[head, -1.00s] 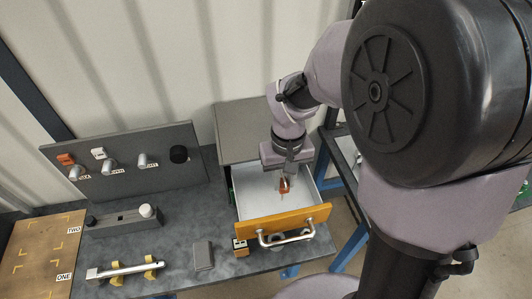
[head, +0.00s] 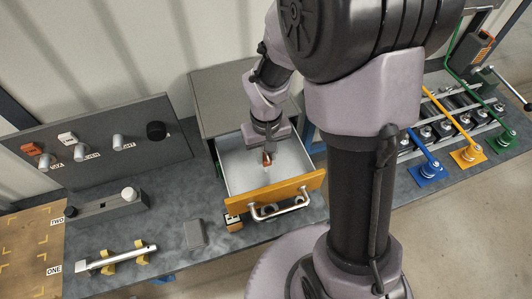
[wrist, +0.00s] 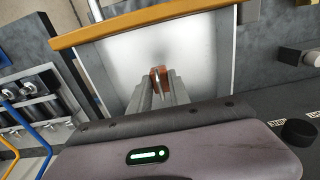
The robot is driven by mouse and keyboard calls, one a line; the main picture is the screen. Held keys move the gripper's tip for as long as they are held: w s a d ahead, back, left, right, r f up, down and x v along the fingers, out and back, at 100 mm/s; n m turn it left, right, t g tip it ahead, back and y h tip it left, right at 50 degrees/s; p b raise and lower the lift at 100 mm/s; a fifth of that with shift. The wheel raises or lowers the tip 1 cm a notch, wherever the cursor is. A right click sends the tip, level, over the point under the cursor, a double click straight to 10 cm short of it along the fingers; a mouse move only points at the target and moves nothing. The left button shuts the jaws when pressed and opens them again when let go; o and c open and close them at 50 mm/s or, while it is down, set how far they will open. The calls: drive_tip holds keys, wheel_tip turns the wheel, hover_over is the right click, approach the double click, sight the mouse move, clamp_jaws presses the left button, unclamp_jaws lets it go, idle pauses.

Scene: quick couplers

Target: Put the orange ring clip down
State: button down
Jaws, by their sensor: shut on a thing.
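My gripper (head: 267,153) is shut on the small orange ring clip (head: 266,161), which points down between the fingertips. Gripper and clip are over the white inside of the open drawer (head: 297,165), which has a wooden front and a metal handle. In the wrist view the clip (wrist: 162,74) shows between the grey fingers (wrist: 158,88), with the pale drawer floor (wrist: 115,65) behind it. I cannot tell whether the clip touches the floor. The drawer looks otherwise empty.
A grey panel (head: 120,165) with several pegs, an orange piece (head: 31,149) and a white piece (head: 67,139) stands at left. A grey block (head: 195,235) lies on the bench before the drawer.

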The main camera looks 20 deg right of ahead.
sight(265, 159)
drive_tip(key=c, duration=1.2)
unclamp_jaws()
drive_tip(key=shift+w+f, duration=0.1)
drive_tip(key=shift+f, duration=0.05)
wheel_tip(265, 159, up, 15)
drive_tip(key=p, duration=0.4)
drive_tip(key=s+a+r+m+t+y, duration=0.1)
drive_tip(key=s+a+r+m+t, duration=0.1)
drive_tip(key=s+r, duration=0.3)
drive_tip(key=s+a+r+m+t+y, duration=0.1)
drive_tip(key=s+a+r+m+t, duration=0.1)
drive_tip(key=s+r, duration=0.3)
drive_tip(key=s+t, duration=0.1)
drive_tip(key=s, duration=0.2)
drive_tip(key=shift+r+t, duration=0.2)
drive_tip(key=shift+t, duration=0.2)
